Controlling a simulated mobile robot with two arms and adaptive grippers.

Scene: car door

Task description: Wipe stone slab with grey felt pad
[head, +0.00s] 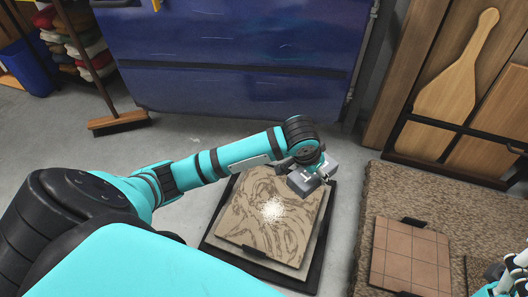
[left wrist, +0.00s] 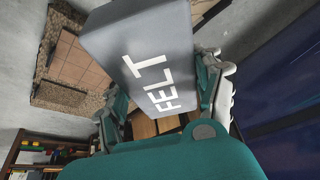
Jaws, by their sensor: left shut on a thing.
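The stone slab (head: 250,190) is a beige square with brown swirls, lying on a dark frame on the floor. A patch of white powder (head: 273,210) sits near its middle. My left gripper (head: 321,173) is shut on the grey felt pad (head: 303,184) at the slab's far right corner. I cannot tell whether the pad touches the slab. In the left wrist view the pad (left wrist: 140,45), lettered FELT, sits between the fingers. My right gripper (head: 515,275) shows only partly at the lower right edge; its jaws are unclear.
A brown mat (head: 375,205) with a tiled panel (head: 410,255) lies to the right. A broom (head: 118,123) is at the left, and wooden boards (head: 450,95) lean at the right.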

